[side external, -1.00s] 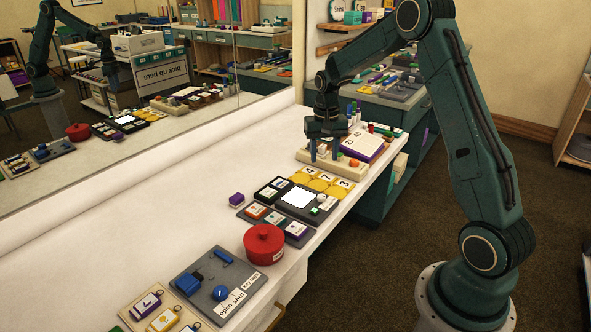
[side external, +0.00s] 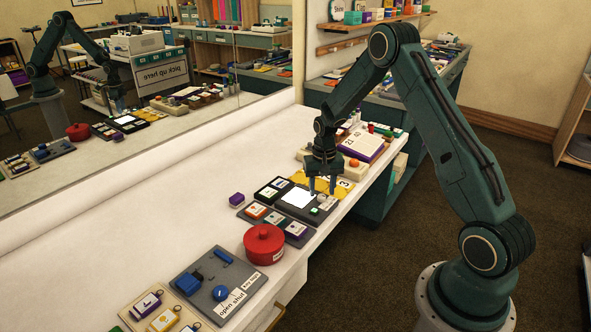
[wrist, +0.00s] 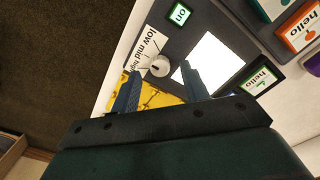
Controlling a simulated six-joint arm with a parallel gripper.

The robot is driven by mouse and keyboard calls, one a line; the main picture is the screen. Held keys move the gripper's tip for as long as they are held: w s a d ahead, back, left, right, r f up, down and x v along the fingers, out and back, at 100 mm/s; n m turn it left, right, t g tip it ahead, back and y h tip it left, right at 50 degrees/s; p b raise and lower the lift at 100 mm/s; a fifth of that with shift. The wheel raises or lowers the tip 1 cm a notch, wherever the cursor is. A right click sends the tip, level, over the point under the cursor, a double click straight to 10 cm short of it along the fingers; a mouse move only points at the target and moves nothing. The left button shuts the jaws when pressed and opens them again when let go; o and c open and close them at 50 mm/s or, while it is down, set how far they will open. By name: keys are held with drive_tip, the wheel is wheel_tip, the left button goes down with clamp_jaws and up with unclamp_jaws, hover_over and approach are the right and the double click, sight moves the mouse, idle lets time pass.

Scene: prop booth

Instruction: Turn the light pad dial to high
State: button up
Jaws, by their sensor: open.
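The light pad (side external: 281,207) is a dark grey board with a bright white panel (side external: 298,197), also in the wrist view (wrist: 213,56). Its dial is a small light-grey knob (wrist: 160,67) beside a white label (wrist: 146,47) reading low, mid, high; I cannot tell its setting. A green-edged "on" button (wrist: 180,13) sits near the label. My gripper (side external: 321,190) is open and empty, pointing down over the pad's dial end. In the wrist view its fingertips (wrist: 162,68) lie on either side of the knob; I cannot tell the height gap.
Yellow number tiles (side external: 340,189) lie just beyond the pad. Cards with pictures (side external: 256,211) lie beside it, and a red lidded pot (side external: 264,243) stands nearer the camera. A beige board with an orange knob (side external: 353,163) is behind.

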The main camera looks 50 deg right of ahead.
drive_tip(key=shift+f, duration=0.85)
clamp_jaws()
